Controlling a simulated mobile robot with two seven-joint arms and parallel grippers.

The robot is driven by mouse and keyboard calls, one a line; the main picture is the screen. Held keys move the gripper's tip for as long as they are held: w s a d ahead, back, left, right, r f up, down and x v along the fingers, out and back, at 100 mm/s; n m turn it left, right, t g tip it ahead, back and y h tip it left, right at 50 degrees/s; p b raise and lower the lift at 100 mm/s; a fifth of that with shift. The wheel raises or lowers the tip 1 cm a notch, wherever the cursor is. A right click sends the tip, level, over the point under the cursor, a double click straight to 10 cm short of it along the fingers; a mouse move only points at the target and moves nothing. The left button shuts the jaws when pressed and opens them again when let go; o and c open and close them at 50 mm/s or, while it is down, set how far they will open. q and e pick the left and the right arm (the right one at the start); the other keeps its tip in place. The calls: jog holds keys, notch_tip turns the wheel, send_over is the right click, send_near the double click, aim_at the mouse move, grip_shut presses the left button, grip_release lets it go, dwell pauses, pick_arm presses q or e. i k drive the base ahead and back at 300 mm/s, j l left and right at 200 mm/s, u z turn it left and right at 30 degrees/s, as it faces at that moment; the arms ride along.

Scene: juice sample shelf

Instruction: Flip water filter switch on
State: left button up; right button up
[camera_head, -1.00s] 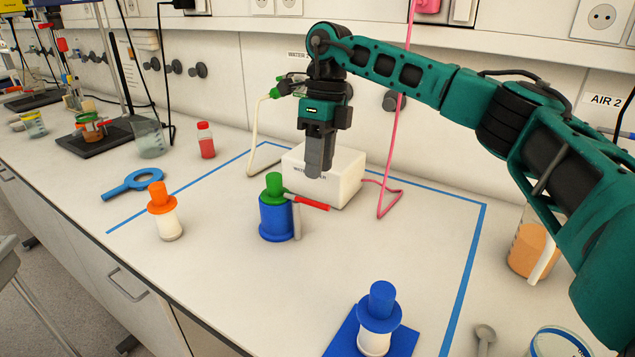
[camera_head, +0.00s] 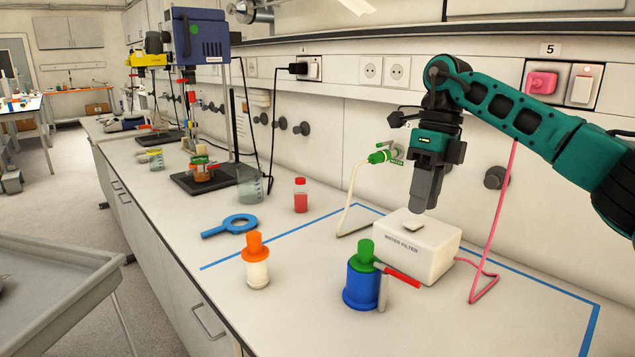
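The white water filter box (camera_head: 405,252), labelled "WATER FILTER", stands on the bench inside the blue tape outline. A small pale raised square (camera_head: 411,225), which looks like a switch or button, is on its top. I cannot tell its on or off position. My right gripper (camera_head: 421,208) points down just above the box's top, close to the pale square. Its dark fingers look closed together, with nothing held between them. A gap to the square seems to remain. My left gripper is not in view.
A blue container with green top (camera_head: 361,285) and red-handled part stands before the box. An orange-capped bottle (camera_head: 256,270) is further left. A pink cable (camera_head: 489,240) runs from the box to a pink wall plug (camera_head: 541,82), beside a wall switch (camera_head: 583,85).

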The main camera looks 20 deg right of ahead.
aim_at(414, 224)
jog(key=k+j, duration=0.75)
jog(key=k, duration=0.1)
